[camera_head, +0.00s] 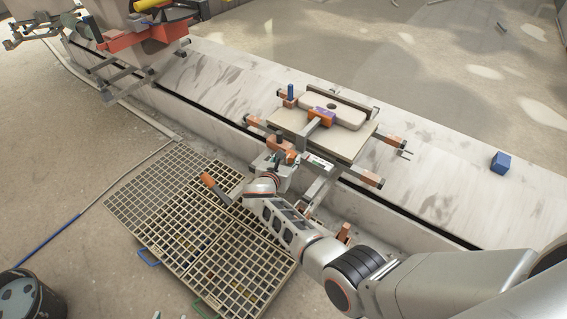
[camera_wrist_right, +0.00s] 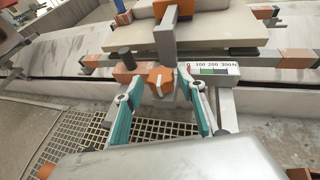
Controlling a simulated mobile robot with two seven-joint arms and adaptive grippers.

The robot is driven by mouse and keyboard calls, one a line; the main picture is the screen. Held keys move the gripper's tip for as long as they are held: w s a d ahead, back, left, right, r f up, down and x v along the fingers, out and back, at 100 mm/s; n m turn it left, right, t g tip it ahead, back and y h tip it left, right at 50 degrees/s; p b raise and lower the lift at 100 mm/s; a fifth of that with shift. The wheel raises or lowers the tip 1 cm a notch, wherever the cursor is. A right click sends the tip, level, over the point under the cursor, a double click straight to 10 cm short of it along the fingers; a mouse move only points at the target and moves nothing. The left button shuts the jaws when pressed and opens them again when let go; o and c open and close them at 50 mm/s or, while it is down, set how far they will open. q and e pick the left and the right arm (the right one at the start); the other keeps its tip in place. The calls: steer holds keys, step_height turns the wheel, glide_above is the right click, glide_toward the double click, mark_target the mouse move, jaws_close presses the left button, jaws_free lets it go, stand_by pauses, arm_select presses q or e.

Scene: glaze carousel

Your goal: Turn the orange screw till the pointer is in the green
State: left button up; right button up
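The orange screw (camera_wrist_right: 160,80) has a knob with a pale raised bar across it and sits below a grey upright post. In the head view the screw (camera_head: 292,157) is small, beside my right gripper. My right gripper (camera_wrist_right: 160,84) has its two teal-padded fingers apart, one on each side of the knob, with gaps visible. A white force scale (camera_wrist_right: 218,65) marked up to 300 N lies right of the screw, with a green patch (camera_wrist_right: 207,71). A small red mark shows near its zero end; I cannot tell surely whether it is the pointer. My left gripper is out of view.
A pale slab (camera_head: 333,110) lies clamped on a board behind the screw. A floor grating (camera_head: 190,205) lies at left front, with an orange-handled lever (camera_head: 210,184) above it. A blue block (camera_head: 501,162) sits on the ledge at right. A dark bucket (camera_head: 30,300) stands lower left.

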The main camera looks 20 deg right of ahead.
mark_target(289, 156)
steer(key=shift+v, duration=2.35)
steer(key=shift+a+f, duration=0.2)
steer(key=shift+f, duration=0.05)
steer(key=shift+w, duration=0.15)
steer(key=x, duration=0.5)
steer(key=shift+w+d+r, duration=0.2)
steer(key=shift+w+d, duration=0.05)
steer(key=shift+w, duration=0.05)
steer(key=shift+x, duration=1.35)
